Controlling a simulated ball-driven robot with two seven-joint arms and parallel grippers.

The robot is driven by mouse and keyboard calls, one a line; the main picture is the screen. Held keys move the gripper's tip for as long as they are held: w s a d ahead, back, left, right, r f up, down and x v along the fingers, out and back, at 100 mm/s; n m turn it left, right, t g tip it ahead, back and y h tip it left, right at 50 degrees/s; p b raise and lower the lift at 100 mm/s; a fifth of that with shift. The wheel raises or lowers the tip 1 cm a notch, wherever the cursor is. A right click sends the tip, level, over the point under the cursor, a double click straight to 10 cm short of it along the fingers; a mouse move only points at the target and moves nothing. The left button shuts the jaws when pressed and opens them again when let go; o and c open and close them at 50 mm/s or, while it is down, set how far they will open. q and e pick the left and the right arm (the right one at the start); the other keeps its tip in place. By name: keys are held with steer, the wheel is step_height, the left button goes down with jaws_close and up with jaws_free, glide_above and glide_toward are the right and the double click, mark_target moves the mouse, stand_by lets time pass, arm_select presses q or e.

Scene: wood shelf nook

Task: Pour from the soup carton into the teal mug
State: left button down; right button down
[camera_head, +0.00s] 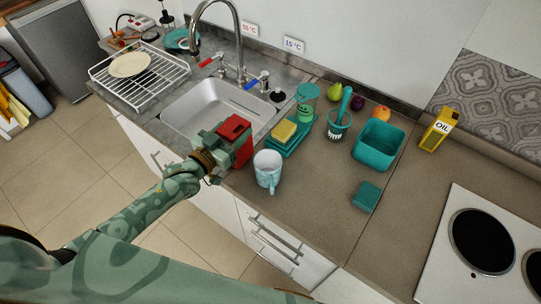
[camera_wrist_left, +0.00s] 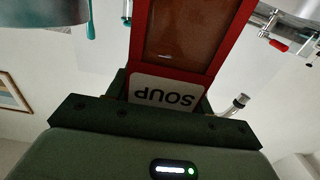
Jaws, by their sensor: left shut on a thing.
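The red soup carton (camera_head: 238,138) is in my left gripper (camera_head: 216,150), at the front edge of the sink. In the left wrist view the carton (camera_wrist_left: 187,45) fills the upper middle, its SOUP label upside down, with the gripper (camera_wrist_left: 160,100) closed around it. In the head view the carton looks roughly upright, perhaps a little tilted. The pale teal patterned mug (camera_head: 267,174) stands upright on the counter, right of and nearer than the carton, handle toward the front. They are apart. The mug's contents are not clear. My right gripper is not in view.
A teal tub (camera_head: 378,146), teal block (camera_head: 366,197) and oil carton (camera_head: 437,130) stand right. The sink (camera_head: 205,105) lies left.

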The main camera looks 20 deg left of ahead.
arm_select(q)
steer(key=shift+r, duration=0.15)
steer(key=shift+d, duration=0.15)
steer(key=shift+s+d+m, duration=0.15)
steer(key=shift+d+m, duration=0.05)
steer(key=shift+m, duration=0.3)
steer(key=shift+s+d+r+m, duration=0.1)
steer(key=shift+s+d+m, duration=0.1)
steer(key=shift+d+m, duration=0.25)
steer(key=shift+d+m+b, duration=0.25)
steer(key=shift+m+b, duration=0.25)
steer(key=shift+m, duration=0.05)
steer(key=shift+s+d, duration=0.1)
steer(key=shift+s+d+f+m+b, duration=0.1)
steer(key=shift+s+d+m+b, duration=0.05)
steer(key=shift+d+m+b, duration=0.45)
steer(key=shift+s+d+f+m+b, duration=0.15)
steer(key=shift+d+m+b, duration=0.15)
steer(key=shift+m, duration=0.5)
